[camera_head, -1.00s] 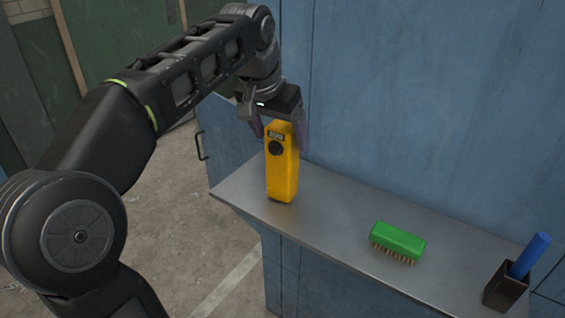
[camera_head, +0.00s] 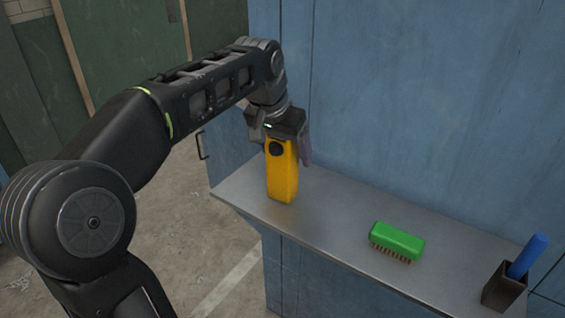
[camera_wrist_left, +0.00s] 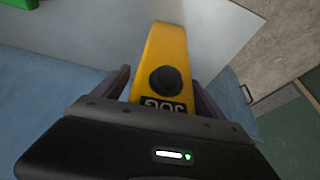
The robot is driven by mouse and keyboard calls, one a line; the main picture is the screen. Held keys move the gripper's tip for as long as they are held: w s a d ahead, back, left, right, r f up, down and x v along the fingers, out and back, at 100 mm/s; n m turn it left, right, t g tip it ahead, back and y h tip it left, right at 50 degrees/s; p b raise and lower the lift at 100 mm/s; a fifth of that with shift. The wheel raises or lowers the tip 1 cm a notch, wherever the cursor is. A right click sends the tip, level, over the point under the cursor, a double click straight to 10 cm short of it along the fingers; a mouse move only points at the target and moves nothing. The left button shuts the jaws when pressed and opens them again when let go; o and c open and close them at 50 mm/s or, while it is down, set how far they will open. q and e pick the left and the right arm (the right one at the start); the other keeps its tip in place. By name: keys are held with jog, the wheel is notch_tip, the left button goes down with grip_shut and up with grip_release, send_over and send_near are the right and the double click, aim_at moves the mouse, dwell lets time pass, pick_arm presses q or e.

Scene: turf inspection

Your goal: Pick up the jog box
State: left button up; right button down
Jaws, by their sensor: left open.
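The jog box (camera_head: 283,178) is a tall yellow box with a round black knob, standing upright on the grey metal shelf (camera_head: 340,222) near its left end. My left gripper (camera_head: 287,150) is open and has come down from above over the top of the box, with a finger on either side. In the left wrist view the jog box (camera_wrist_left: 168,60) shows its knob and a dark "JOG" label, lying between the two fingers (camera_wrist_left: 158,90). Its top end is hidden by the gripper body. My right gripper is not in view.
A green brush (camera_head: 397,241) lies bristles down at the middle of the shelf. A dark holder (camera_head: 503,288) with a blue object (camera_head: 527,256) in it stands at the right. A blue wall (camera_head: 430,100) rises behind the shelf. The shelf between box and brush is clear.

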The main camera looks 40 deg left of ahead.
pick_arm(q)
jog(key=shift+c, duration=0.4)
grip_shut()
dwell(0.7)
